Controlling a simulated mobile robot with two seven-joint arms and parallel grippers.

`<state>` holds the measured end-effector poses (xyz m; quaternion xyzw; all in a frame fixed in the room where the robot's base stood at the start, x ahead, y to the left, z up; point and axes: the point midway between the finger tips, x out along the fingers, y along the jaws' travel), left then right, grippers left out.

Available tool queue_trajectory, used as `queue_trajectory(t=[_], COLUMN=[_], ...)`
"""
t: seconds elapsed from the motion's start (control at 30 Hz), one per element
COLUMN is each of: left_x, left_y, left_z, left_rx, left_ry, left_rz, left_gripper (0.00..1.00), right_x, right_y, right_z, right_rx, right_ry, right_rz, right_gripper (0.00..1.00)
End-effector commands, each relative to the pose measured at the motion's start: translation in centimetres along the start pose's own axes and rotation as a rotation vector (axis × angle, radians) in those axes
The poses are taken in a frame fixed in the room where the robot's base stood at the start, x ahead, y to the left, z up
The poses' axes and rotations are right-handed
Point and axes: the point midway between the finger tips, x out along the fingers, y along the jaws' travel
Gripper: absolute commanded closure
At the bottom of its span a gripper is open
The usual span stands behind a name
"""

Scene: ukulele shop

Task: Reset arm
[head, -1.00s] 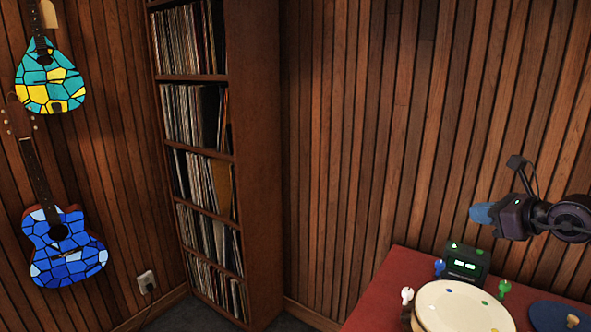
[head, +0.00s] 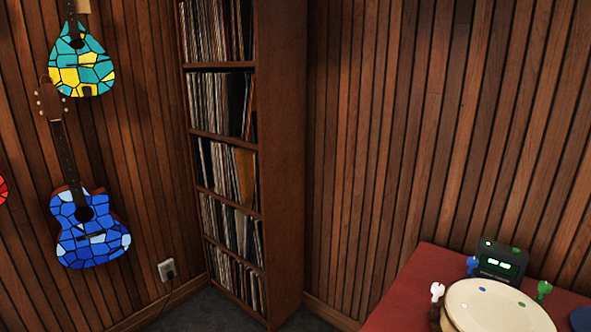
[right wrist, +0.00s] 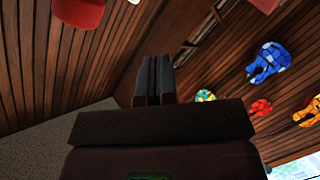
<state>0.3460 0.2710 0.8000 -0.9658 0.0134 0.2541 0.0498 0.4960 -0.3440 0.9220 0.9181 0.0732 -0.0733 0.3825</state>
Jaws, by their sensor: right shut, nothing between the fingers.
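My right gripper (right wrist: 153,80) shows in the right wrist view. Its two dark fingers are together with nothing between them, and it points into open air away from any object. Neither gripper is in the head view, and my left gripper is in no view.
A red table (head: 415,285) at the lower right holds a round cream drum-like piece (head: 495,308) and a small black device with a green display (head: 503,262). A tall record shelf (head: 285,150) stands in the corner. A blue ukulele (head: 88,230) and a teal-yellow one (head: 82,70) hang at left.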

Motion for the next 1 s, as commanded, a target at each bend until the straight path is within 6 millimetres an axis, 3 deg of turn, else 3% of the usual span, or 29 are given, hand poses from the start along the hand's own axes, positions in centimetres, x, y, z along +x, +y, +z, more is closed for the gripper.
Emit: queue_trajectory(t=[0.03, 0.2, 0.3, 0.5, 0.67, 1.0], left_x=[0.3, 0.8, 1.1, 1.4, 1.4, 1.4], left_y=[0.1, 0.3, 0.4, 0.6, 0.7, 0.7], left_z=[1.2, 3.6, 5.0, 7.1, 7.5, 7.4], left_rx=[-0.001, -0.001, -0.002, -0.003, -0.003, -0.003], left_ry=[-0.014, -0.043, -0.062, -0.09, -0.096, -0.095], left_rz=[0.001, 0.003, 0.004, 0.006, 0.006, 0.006], left_gripper=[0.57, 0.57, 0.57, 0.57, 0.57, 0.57], right_x=[-1.0, -4.7, -7.1, -11.2, -12.8, -12.8], right_y=[-3.2, -11.3, -15.2, -20.6, -21.7, -21.7], right_z=[1.8, 5.0, 6.3, 8.8, 9.8, 9.8], right_rx=[0.115, 0.433, 0.565, 0.692, 0.705, 0.702], right_ry=[-0.054, -0.191, -0.257, -0.381, -0.419, -0.419], right_rz=[-0.032, -0.1, -0.111, -0.106, -0.11, -0.11], right_gripper=[1.0, 1.0, 1.0, 1.0, 1.0, 1.0])
